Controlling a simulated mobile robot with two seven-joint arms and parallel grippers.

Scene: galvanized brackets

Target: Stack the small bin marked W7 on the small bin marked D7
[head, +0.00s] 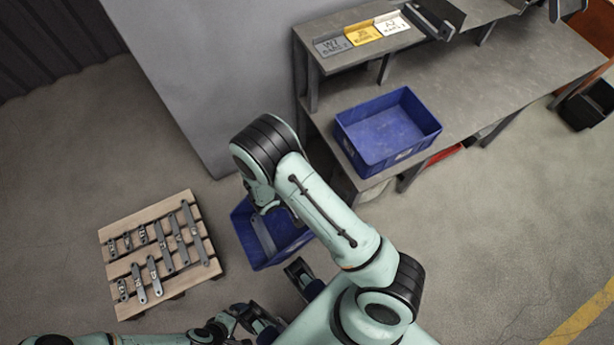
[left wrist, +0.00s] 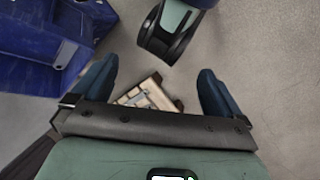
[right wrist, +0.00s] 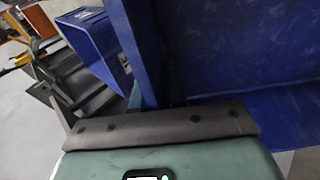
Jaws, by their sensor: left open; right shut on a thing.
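Two blue bins show; I cannot read a mark on either. One blue bin (head: 375,158) stands on the grey bench, with a pale label on its front; it also shows in the right wrist view (right wrist: 92,42). The other blue bin (head: 245,232) is lower, left of the bench, partly hidden by my right arm. A grey bar seems to lie in it. My right gripper, mostly hidden by the arm in the head view, is shut on this bin's wall (right wrist: 146,45). My left gripper (head: 285,308) is open and empty, below that bin in the head view.
A wooden pallet (head: 117,255) with several grey brackets stands on the floor at left. A raised shelf on the bench (head: 395,50) carries grey, yellow and white cards; the grey one (head: 333,46) seems to read W7. A black bin (head: 590,105) is at far right. Bench room is clear right of the bin.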

